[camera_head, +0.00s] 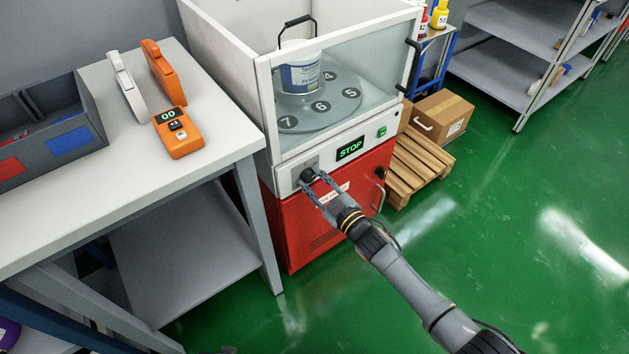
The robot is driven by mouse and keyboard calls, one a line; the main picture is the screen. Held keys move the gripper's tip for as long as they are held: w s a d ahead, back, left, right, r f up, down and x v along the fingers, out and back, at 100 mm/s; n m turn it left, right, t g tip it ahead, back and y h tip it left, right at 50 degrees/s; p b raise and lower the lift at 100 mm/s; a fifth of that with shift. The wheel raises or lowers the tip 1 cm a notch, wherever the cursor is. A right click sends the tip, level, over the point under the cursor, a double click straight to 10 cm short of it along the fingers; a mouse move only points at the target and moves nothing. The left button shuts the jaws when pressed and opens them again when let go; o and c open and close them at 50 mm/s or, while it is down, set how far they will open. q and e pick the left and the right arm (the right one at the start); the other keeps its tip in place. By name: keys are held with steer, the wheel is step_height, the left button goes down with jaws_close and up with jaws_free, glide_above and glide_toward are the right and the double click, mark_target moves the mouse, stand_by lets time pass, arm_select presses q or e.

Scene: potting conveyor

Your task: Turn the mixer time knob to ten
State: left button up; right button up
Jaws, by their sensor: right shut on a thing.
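The mixer (240,60) is a white cabinet with a clear front window on a red base. Its time knob (308,174) is a dark round knob at the left of the white front panel. My right gripper (313,181) reaches in from the lower right and is shut on the knob. The fingers partly cover the knob, and I cannot read its setting. A green lit display (350,148) on the panel reads STOP. A green button (382,131) is to its right. My left gripper is not in view.
A white bucket (300,75) stands on the numbered turntable (345,100) inside the mixer. A table (60,230) at left holds an orange device (178,135) and a dark bin (90,100). A pallet (415,165) with boxes is at right. Green floor is clear at lower right.

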steer(key=o, duration=1.2)
steer(key=shift+c, duration=0.2)
steer(key=shift+s, duration=0.1)
steer(key=v, duration=1.2)
steer(key=shift+f, duration=0.1)
